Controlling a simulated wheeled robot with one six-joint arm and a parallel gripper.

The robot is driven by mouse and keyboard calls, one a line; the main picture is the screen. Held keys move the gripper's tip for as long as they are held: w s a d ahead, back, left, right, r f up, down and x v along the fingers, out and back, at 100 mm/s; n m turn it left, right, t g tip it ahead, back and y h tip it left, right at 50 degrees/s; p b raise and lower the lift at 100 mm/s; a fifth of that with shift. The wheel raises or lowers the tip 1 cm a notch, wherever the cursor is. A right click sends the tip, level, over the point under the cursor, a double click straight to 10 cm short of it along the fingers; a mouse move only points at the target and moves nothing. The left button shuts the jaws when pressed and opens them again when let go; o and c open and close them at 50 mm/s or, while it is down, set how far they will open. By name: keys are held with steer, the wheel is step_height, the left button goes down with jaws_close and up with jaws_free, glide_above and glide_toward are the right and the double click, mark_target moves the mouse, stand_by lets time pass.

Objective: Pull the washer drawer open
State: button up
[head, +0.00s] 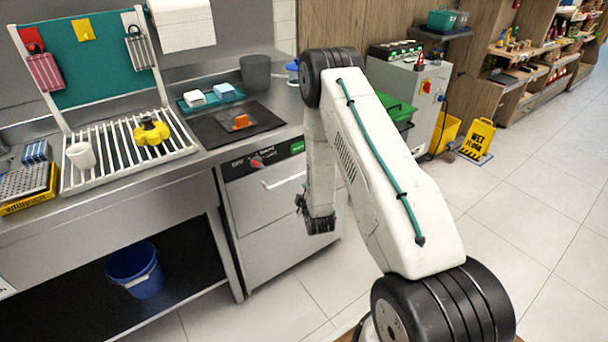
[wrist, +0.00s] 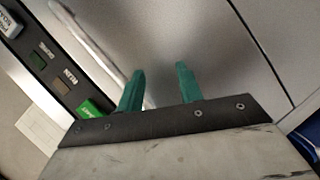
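The washer (head: 282,238) is a grey steel unit under the counter, with a dark control strip on top. Its front looks shut. A pale bar handle (head: 284,181) crosses the front below the strip; its right part is hidden behind my arm. My gripper (wrist: 159,68) is open, with two green fingers apart and nothing seen held between them. In the wrist view the handle (wrist: 95,40) runs slanting from the upper left down to the left finger, which partly hides its lower end. I cannot tell whether they touch. In the head view my wrist hides most of the fingers.
A dish rack (head: 130,150) with a white cup (head: 81,156) and a yellow item stands on the counter left of the washer. A blue bucket (head: 134,270) sits on the shelf below. The tiled floor (head: 290,305) before the washer is clear.

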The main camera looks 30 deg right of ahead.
steer(key=w+d+r+n+t+h, duration=0.1)
steer(key=w+d+r+n+t, duration=0.1)
steer(key=w+r+t, duration=0.1)
steer(key=w+d+r+n+t+h, duration=0.1)
steer(key=w+t, duration=0.1)
steer(key=shift+w+d+r+n+h, duration=0.1)
steer(key=shift+d+r+n+h, duration=0.05)
steer(key=shift+d+n+h, duration=0.15)
stand_by(0.4)
steer(key=shift+c, duration=0.4)
jaws_close()
